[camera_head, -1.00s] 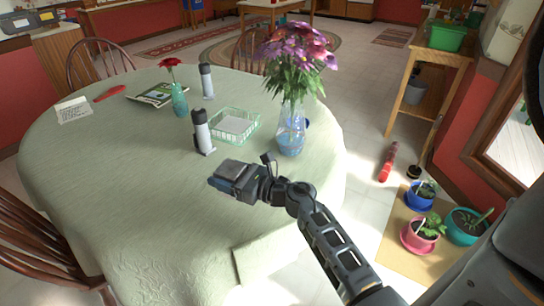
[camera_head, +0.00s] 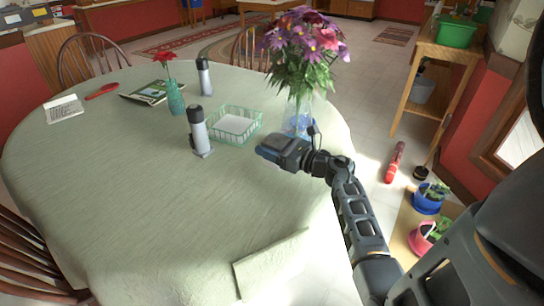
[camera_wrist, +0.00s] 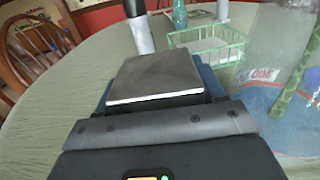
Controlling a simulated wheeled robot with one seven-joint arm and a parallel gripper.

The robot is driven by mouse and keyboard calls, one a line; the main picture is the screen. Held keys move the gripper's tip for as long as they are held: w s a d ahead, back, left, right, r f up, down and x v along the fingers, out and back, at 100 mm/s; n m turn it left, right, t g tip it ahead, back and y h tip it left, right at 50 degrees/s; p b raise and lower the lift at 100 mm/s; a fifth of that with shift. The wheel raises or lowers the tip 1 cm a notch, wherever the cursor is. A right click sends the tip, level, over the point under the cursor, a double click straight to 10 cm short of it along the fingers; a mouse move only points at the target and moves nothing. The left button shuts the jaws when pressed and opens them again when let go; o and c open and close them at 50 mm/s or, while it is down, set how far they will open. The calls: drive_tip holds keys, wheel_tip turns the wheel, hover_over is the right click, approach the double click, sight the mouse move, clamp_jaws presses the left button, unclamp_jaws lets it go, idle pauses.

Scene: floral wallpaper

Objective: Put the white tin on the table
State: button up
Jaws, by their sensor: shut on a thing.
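My gripper (camera_head: 272,153) is above the right part of the table (camera_head: 140,200), close in front of the glass flower vase. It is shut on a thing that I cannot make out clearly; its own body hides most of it. In the wrist view, a flat grey block (camera_wrist: 156,75) with a pale near edge lies beyond the dark wrist, with blue showing on both sides. I cannot tell whether the block is part of the gripper or the held thing. No separate tin clearly identifiable as the white tin shows on the table.
A clear vase (camera_head: 297,115) with flowers stands beside my gripper, close on the right in the wrist view (camera_wrist: 285,95). A green wire basket (camera_head: 232,138), two grey-white bottles (camera_head: 198,135) (camera_head: 204,78) and a teal vase (camera_head: 176,103) stand further left.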

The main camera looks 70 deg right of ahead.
drive_tip(key=shift+f, duration=1.85)
drive_tip(key=shift+f+b, duration=0.2)
drive_tip(key=shift+b, duration=0.1)
drive_tip(key=o, duration=1.2)
drive_tip(key=shift+o, duration=0.2)
drive_tip(key=shift+r+p, duration=0.25)
drive_tip(key=shift+p, duration=0.05)
drive_tip(key=b+v, duration=0.2)
drive_tip(key=v, duration=0.9)
drive_tip(key=shift+s+a+f, duration=0.1)
drive_tip(key=shift+a+f, duration=0.05)
drive_tip(key=shift+s+a, duration=0.15)
drive_tip(key=shift+s, duration=0.25)
